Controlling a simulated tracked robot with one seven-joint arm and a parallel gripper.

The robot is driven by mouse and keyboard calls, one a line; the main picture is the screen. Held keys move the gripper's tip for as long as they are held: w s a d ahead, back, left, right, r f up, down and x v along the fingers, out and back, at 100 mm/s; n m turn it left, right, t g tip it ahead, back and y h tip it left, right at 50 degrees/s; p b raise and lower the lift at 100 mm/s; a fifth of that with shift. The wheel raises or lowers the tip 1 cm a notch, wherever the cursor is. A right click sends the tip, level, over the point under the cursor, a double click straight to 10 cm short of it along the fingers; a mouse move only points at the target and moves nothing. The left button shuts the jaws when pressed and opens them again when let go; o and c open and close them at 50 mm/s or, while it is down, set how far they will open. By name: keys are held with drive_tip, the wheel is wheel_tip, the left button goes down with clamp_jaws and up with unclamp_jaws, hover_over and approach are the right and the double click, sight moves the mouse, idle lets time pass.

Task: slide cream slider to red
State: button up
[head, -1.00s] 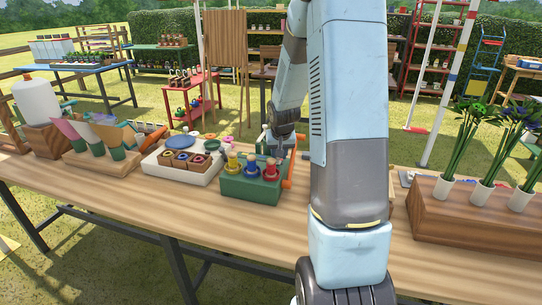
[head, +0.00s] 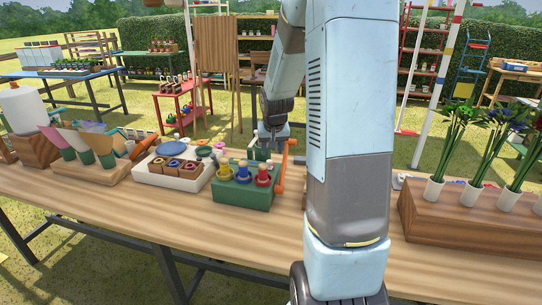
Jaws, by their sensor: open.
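A green box (head: 240,196) stands on the wooden table, with yellow, blue and red knobs on its top. The red knob (head: 263,177) is the rightmost, the blue knob (head: 243,174) is in the middle and the yellow knob (head: 224,171) is on the left. I cannot make out a cream slider in this view. My gripper (head: 268,146) is behind the green box, near the orange upright piece at its right. Its fingers are small and partly hidden behind the box and knobs, and it appears open with nothing seen in it.
A white tray (head: 149,178) with square wooden pots sits left of the green box. Further left is a wooden holder with cones (head: 87,150). At right, a wooden block (head: 440,219) holds flowers in white cups. The table front (head: 150,221) is clear.

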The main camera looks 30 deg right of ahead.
drive_tip(key=v, duration=0.7)
drive_tip(key=shift+r, duration=0.2)
drive_tip(key=shift+s, duration=0.1)
drive_tip(key=s+a+r+n, duration=0.1)
drive_tip(key=s+a+r, duration=0.2)
drive_tip(key=s+a, duration=0.2)
drive_tip(key=s+a+r+n+t+y, duration=0.1)
drive_tip(key=s+a+r, duration=0.3)
drive_tip(key=s, duration=0.8)
drive_tip(key=s+a+r+n, duration=0.2)
drive_tip(key=s+a+r, duration=0.2)
drive_tip(key=s+a, duration=0.2)
drive_tip(key=shift+s+a+y, duration=0.3)
drive_tip(key=shift+s, duration=0.95)
drive_tip(key=shift+r, duration=0.1)
